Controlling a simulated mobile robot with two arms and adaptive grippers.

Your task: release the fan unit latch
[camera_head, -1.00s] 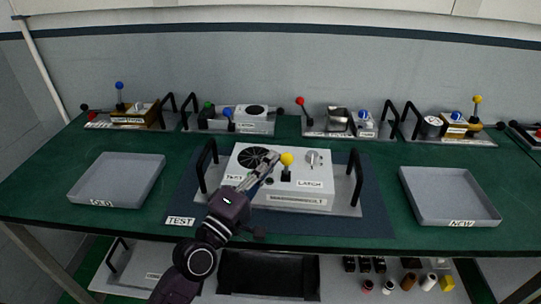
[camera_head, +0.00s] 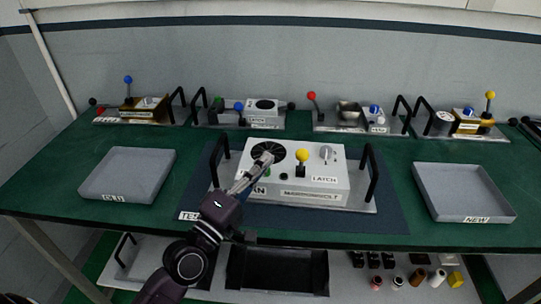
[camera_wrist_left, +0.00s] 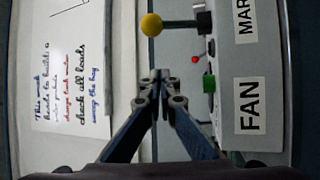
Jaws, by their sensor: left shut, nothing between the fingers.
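The fan unit (camera_head: 290,185) is a white box on a grey base plate with black handles, in the middle of the bench. Its top carries a round black fan grille (camera_head: 268,152), a yellow-balled lever (camera_head: 302,156) standing upright, and a silver knob (camera_head: 326,153) above the LATCH label (camera_head: 325,180). My left gripper (camera_head: 266,160) is shut and empty over the grille side, left of the yellow lever and apart from it. In the left wrist view its closed fingertips (camera_wrist_left: 160,76) show near the yellow ball (camera_wrist_left: 151,25), with the FAN label (camera_wrist_left: 249,105) to the right. My right gripper is out of view.
A grey tray (camera_head: 130,173) lies on the left and the NEW tray (camera_head: 465,192) on the right. Several other units with levers and handles line the back, such as one with a red ball (camera_head: 311,96). Bare green bench (camera_head: 390,150) lies between them.

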